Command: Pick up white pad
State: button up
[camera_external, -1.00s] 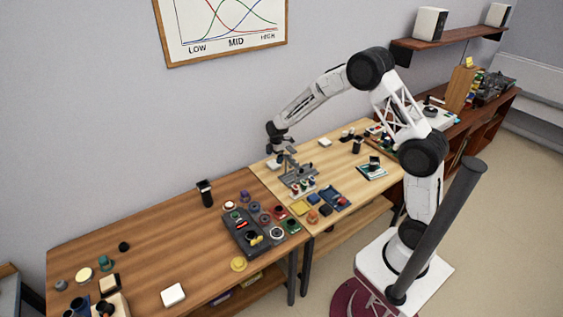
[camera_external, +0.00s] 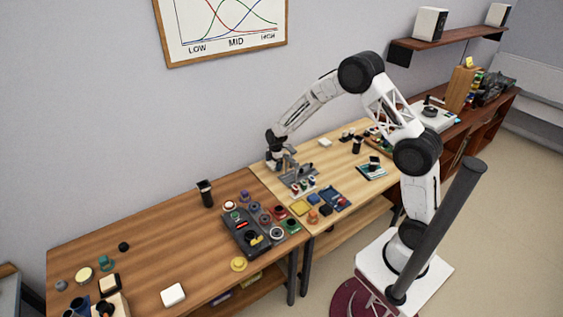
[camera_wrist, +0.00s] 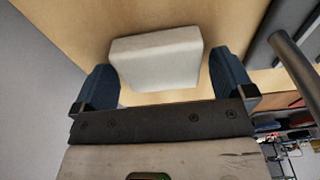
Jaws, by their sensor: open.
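A white pad (camera_wrist: 157,58) with rounded corners lies on the light wood table in the wrist view. My gripper (camera_wrist: 165,82) is open, with one blue-black finger left of the pad and the other to its right. Small gaps show between the fingers and the pad's sides, and nothing is gripped. In the external view my gripper (camera_external: 274,163) is low over the back left of the light table and hides most or all of this pad.
A grey metal fixture (camera_external: 296,177) stands close to the right of my gripper. Another white pad (camera_external: 325,142) lies farther back, and one (camera_external: 173,294) lies on the brown table (camera_external: 165,245). A black control box (camera_external: 243,235) and several coloured knobs are in front.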

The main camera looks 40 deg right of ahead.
aim_at(273, 164)
jog(key=c, duration=0.8)
jog(key=shift+r, duration=0.1)
notch_tip(273, 164, up, 10)
dwell(0.6)
dwell(0.4)
